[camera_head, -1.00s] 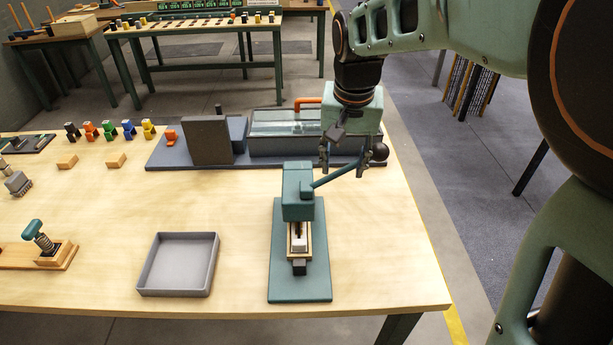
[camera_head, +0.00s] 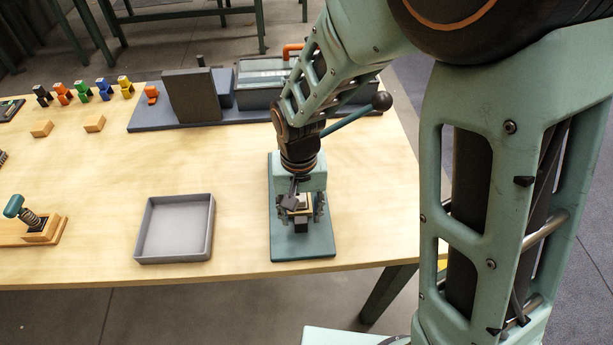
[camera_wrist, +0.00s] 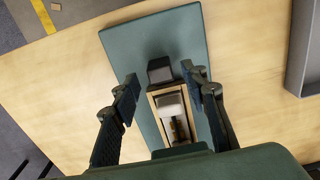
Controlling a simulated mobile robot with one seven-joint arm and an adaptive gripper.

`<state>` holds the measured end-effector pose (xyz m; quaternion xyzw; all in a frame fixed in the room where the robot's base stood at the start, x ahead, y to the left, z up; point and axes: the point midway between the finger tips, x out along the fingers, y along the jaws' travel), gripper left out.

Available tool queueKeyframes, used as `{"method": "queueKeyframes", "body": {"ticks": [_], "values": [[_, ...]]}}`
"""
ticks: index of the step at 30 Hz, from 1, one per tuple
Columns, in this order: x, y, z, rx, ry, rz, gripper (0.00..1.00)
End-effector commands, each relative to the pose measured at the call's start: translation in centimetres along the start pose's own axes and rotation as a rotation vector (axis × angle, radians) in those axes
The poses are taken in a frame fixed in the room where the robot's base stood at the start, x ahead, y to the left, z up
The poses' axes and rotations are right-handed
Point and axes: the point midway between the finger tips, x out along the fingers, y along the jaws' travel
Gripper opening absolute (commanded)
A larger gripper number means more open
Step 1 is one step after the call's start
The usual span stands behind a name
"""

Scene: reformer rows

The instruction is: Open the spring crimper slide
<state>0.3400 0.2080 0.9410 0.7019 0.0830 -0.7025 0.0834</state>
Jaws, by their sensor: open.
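The spring crimper (camera_head: 285,246) is a teal press on a flat base near the table's front edge. Its lever with a black ball (camera_head: 382,101) points up to the right. At its front is a slide (camera_wrist: 154,101), a tan frame holding pale and metal parts, with a dark block-shaped handle (camera_wrist: 160,70) at its end. The handle also shows in the head view (camera_head: 301,225). My gripper (camera_head: 303,209) is open over the crimper's front. In the wrist view its fingers (camera_wrist: 160,88) stand apart on either side of the slide, near the handle. Contact cannot be told.
An empty grey tray (camera_head: 150,252) lies left of the crimper. A wooden stand with a spring and green knob (camera_head: 14,206) is at the far left. A dark upright block (camera_head: 192,97) and a clear-covered box (camera_head: 262,78) stand behind. Bare table lies between.

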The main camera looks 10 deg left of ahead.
Motion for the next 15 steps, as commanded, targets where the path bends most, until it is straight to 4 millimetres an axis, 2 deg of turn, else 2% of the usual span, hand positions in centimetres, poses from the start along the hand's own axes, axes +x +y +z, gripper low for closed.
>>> {"method": "queueKeyframes", "body": {"ticks": [1,6,15], "values": [[0.9,0.1,0.1,0.0,-0.004,0.002,0.41],[2.6,0.0,0.0,0.0,-0.002,0.001,0.41],[3.2,0.0,0.0,0.0,0.0,0.0,0.41]]}}
